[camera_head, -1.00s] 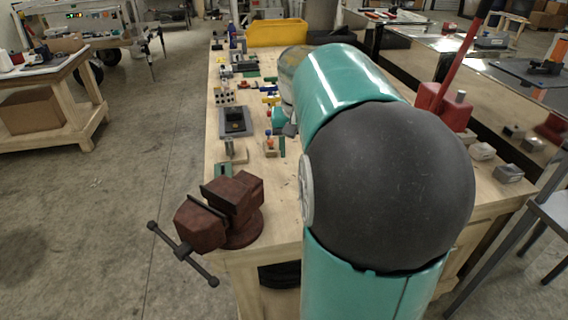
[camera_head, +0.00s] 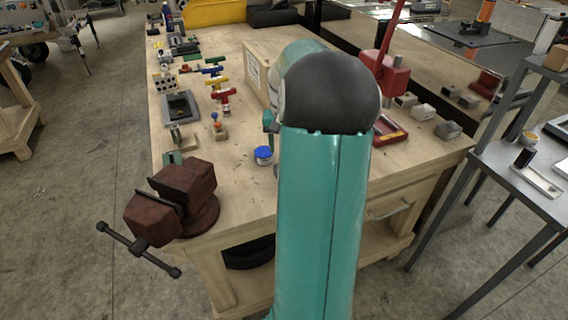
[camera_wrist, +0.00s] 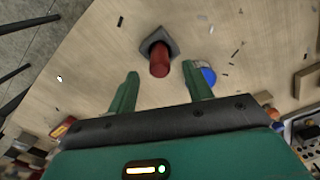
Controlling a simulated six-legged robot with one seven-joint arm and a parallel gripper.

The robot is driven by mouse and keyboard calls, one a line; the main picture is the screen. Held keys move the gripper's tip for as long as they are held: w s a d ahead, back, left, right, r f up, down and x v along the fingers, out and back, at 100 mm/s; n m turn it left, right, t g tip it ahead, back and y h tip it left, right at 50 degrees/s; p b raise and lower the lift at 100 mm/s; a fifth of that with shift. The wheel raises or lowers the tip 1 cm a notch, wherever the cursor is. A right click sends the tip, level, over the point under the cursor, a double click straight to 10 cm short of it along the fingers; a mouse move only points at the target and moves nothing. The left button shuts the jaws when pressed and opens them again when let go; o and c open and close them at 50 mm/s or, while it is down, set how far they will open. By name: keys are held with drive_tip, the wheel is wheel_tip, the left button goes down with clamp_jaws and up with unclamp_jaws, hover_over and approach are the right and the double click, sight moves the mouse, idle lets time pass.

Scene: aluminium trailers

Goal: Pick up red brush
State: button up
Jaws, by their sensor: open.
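In the wrist view, the red brush (camera_wrist: 159,60) shows as a red, rounded handle rising from a dark grey, squarish base on the wooden bench top (camera_wrist: 95,50). My gripper (camera_wrist: 160,71) is open, its two green fingers apart. The handle appears between and just beyond the fingertips; I cannot tell the exact gap. Nothing is held. In the head view, my arm hides the brush and most of my gripper.
A blue-lidded round container (camera_head: 263,153) stands close to the right finger in the wrist view (camera_wrist: 208,76). A red-brown vise (camera_head: 172,205) is at the bench's front left corner. A wooden box (camera_head: 262,65) stands behind my arm. Several small tools line the bench's left side.

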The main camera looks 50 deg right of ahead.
wheel_tip(320, 180, down, 5)
drive_tip(key=c, duration=1.1)
drive_tip(key=shift+r, duration=0.55)
wheel_tip(320, 180, up, 2)
drive_tip(key=shift+r, duration=0.15)
drive_tip(key=w+a+r, duration=0.2)
drive_tip(key=w+r, duration=0.1)
drive_tip(key=w, duration=0.1)
drive_tip(key=w+a+r, duration=0.5)
drive_tip(key=w+r, duration=0.1)
drive_tip(key=w, duration=0.1)
drive_tip(key=shift+w+a+r, duration=0.3)
drive_tip(key=shift+w+r, duration=0.05)
